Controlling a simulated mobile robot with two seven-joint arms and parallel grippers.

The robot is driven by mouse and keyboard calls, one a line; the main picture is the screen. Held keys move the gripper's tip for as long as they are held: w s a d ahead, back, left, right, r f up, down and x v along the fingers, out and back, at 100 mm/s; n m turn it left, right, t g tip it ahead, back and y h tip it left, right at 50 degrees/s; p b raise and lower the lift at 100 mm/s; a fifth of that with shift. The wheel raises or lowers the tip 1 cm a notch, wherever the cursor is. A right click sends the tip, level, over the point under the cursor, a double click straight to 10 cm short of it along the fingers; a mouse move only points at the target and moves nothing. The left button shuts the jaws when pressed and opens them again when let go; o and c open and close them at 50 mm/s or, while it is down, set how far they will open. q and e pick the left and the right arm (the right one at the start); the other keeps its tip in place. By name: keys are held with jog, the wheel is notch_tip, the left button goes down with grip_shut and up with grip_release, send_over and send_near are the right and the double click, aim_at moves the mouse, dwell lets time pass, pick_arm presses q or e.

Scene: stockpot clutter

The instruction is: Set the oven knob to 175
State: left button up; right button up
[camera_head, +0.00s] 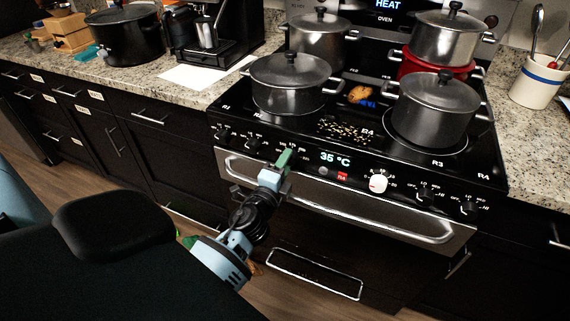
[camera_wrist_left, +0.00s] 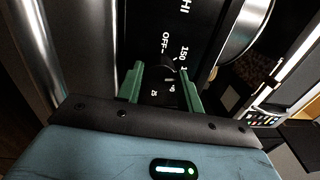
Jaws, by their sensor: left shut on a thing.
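My left gripper (camera_head: 284,158) is at the oven's front control panel, left of the display reading 35 °C. In the left wrist view its two green fingers (camera_wrist_left: 163,70) are shut on the dark oven knob (camera_wrist_left: 166,78), one on each side. White marks around the knob include OFF and 150. The pointer is too dark to read, so I cannot tell the exact setting. In the head view the fingers hide this knob. My right gripper is in neither view.
A white knob (camera_head: 378,183) sits right of the display, with black knobs (camera_head: 425,194) further right. The oven handle (camera_head: 345,211) runs just below the panel. Lidded pots (camera_head: 290,85) and a red pot (camera_head: 420,66) stand on the cooktop.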

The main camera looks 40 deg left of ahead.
pick_arm(q)
jog(key=shift+r+m, duration=0.1)
jog(key=shift+m, duration=0.9)
jog(key=o, duration=1)
jog(key=shift+b+v, duration=0.5)
jog(key=shift+v, duration=3.4)
